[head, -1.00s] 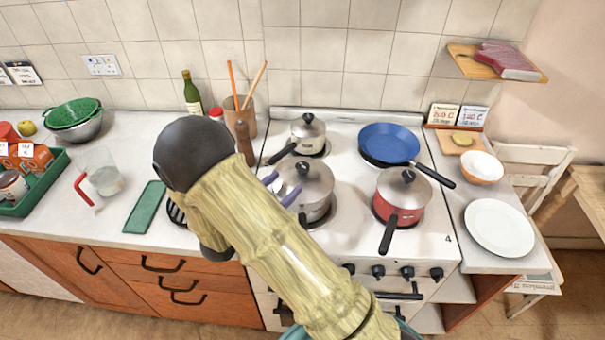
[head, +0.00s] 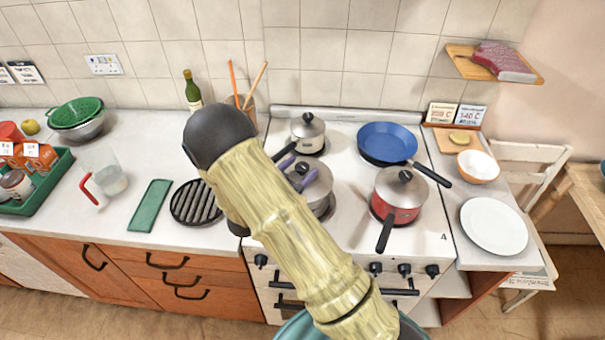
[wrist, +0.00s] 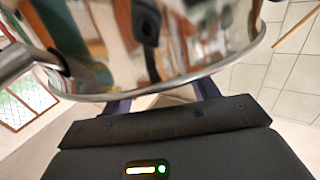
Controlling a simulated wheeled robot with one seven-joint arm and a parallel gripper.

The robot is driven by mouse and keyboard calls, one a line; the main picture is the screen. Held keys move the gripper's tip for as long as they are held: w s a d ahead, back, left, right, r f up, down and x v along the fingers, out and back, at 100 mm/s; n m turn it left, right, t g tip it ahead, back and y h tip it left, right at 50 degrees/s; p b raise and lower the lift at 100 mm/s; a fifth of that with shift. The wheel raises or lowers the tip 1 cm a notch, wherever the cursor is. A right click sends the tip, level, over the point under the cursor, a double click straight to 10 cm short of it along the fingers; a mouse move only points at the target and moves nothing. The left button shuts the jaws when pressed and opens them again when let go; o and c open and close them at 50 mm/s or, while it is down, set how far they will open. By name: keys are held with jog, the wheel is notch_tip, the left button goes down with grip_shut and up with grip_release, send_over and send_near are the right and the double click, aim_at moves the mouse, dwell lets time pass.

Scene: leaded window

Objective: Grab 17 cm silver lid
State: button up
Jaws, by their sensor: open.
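Three silver lids with dark knobs sit on pots on the stove. One lid (head: 318,182) is on the front-left pot, partly hidden by my arm. Another lid (head: 401,185) is on the red pot (head: 397,211), and a smaller lid (head: 307,126) is on the cream pot (head: 309,145) behind. My gripper (head: 294,175) is open, its purple fingers at the left side of the front-left lid, near its knob. In the wrist view a shiny curved metal surface (wrist: 190,60) with a rim fills the top, partly hiding the fingers. I cannot tell whether they touch it. Which lid is 17 cm is not readable.
A blue frying pan (head: 388,143) stands at the back right of the stove. A black ridged grill (head: 197,203) and green board (head: 149,206) lie left of the stove. A white plate (head: 493,226) and bowl (head: 478,168) are on the right counter. Pot handles stick out between the pots.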

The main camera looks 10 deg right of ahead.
aim_at(298, 169)
dwell(0.4)
jog(key=c, duration=1.2)
notch_tip(298, 169, up, 10)
jog(key=shift+r+b, duration=0.1)
jog(key=shift+b, duration=0.8)
